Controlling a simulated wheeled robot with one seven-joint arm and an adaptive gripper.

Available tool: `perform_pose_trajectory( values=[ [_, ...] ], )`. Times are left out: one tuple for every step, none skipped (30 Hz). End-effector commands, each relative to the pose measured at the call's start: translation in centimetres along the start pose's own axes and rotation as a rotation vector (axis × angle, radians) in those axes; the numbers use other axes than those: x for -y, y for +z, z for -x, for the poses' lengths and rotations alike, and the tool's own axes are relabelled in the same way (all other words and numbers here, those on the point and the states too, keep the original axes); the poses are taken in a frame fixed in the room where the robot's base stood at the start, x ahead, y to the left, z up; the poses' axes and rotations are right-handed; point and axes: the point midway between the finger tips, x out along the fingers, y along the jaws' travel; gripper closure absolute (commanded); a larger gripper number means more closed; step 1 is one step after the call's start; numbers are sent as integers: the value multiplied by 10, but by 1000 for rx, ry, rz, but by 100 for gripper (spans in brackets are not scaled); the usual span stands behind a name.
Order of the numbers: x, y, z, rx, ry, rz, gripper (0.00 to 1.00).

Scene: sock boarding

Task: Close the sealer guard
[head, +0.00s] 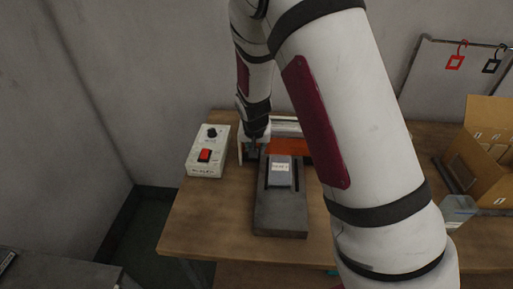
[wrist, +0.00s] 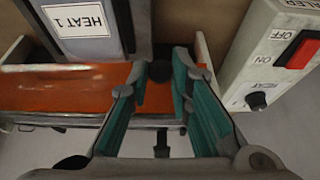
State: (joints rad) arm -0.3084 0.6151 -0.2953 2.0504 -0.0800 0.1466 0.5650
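The sealer (head: 280,215) is a dark grey unit on the table with a grey block labelled HEAT 1 (head: 280,171). Its guard is an orange panel (head: 318,149) behind the block, partly hidden by my arm; in the wrist view the orange panel (wrist: 75,92) spans the left side. A dark round knob (wrist: 161,71) is at the panel's right end in that view. My gripper (head: 252,152) is low at the sealer's back left. In the wrist view its teal fingers (wrist: 168,68) are apart, with the knob between their tips. Contact with the knob cannot be told.
A white control box (head: 207,152) with a red switch stands close left of my gripper. An open cardboard box (head: 483,150) and a small clear container (head: 458,212) are at the right. Red and black tags (head: 455,61) hang from a rack. The table's front left is clear.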

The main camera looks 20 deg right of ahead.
Motion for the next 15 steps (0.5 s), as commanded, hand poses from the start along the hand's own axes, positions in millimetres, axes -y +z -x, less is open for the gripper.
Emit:
perform_pose_trajectory(
  values=[
    [0, 0, 0, 0, 0, 0, 100],
    [0, 0, 0, 0, 0, 0, 100],
    [0, 0, 0, 0, 0, 0, 100],
    [0, 0, 0, 0, 0, 0, 100],
    [0, 0, 0, 0, 0, 0, 100],
    [0, 0, 0, -1, 0, 0, 100],
    [0, 0, 0, -2, 0, 1, 100],
    [0, 1, 0, -4, 0, 1, 100],
    [0, 1, 0, -8, 1, 1, 100],
    [0, 2, 0, -13, 1, 2, 100],
    [1, 2, -1, -19, 0, 3, 100],
    [0, 3, -1, -29, 2, 3, 100],
    [0, 3, -1, -40, 1, 4, 100],
    [1, 3, -2, -50, 1, 6, 100],
    [1, 3, -2, -69, 2, 6, 100]
  ],
)
